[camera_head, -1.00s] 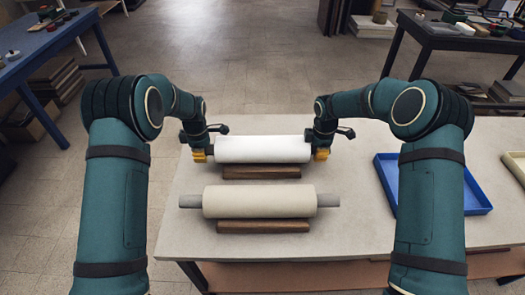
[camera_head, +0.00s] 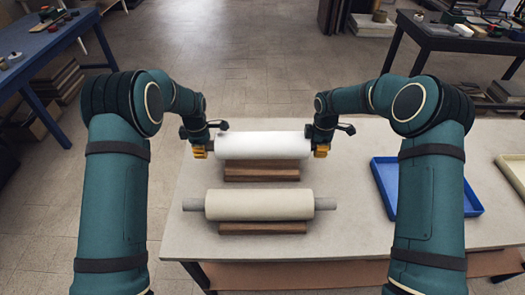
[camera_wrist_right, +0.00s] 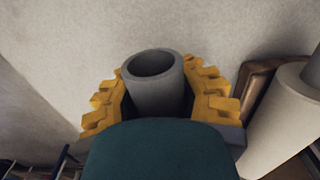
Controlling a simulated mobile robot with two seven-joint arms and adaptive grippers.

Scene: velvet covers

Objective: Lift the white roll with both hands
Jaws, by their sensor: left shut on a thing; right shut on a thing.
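The white roll (camera_head: 262,145) is held level between my two grippers, above a brown wooden cradle (camera_head: 262,170), whose top shows below it. My left gripper (camera_head: 200,151) is shut on the roll's left end. My right gripper (camera_head: 321,149) is shut on its right end. In the right wrist view, the yellow fingers of my right gripper (camera_wrist_right: 160,95) stand on both sides of a grey hollow core end (camera_wrist_right: 152,66). The left core end is hidden by my left gripper.
A cream roll (camera_head: 260,204) with grey core ends lies on a second wooden cradle (camera_head: 262,228), nearer on the pale table (camera_head: 345,190). A blue tray (camera_head: 385,185) lies to the right, with a yellow tray (camera_head: 513,168) beyond it.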

